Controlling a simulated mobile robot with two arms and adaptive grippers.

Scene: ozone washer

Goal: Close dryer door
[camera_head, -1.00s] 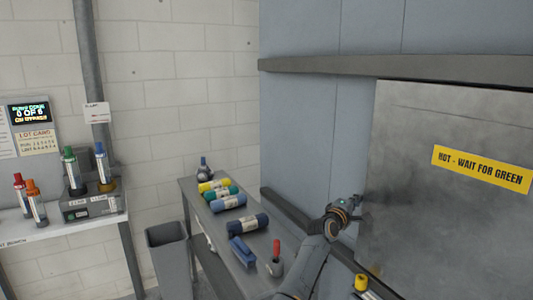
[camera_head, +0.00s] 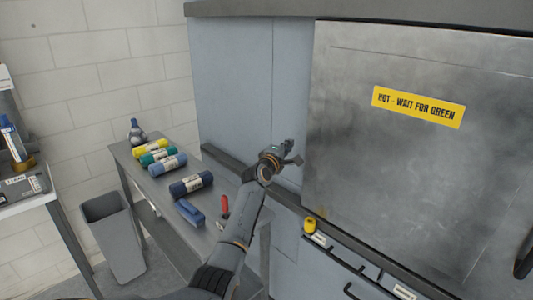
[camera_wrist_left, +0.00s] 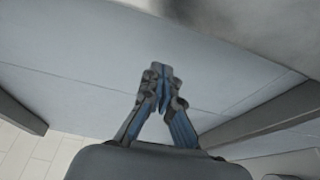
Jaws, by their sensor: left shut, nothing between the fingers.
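The dryer door (camera_head: 420,180) is a large grey metal panel with a yellow "HOT - WAIT FOR GREEN" sign (camera_head: 418,106), filling the right of the head view. A black handle (camera_head: 524,262) shows at its lower right. The door looks roughly flush with the machine front; I cannot tell whether it is latched. My left gripper (camera_head: 295,153) is shut and empty, just left of the door's left edge, in front of the blue-grey side panel (camera_head: 240,90). In the left wrist view its fingertips (camera_wrist_left: 161,75) are together before that panel. My right gripper is out of view.
A grey side table (camera_head: 165,215) with several coloured rolls, a blue brush (camera_head: 190,213) and a red-handled tool (camera_head: 224,206) stands left of my arm. A grey bin (camera_head: 113,235) is farther left. A ledge with a yellow knob (camera_head: 309,225) runs below the door.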

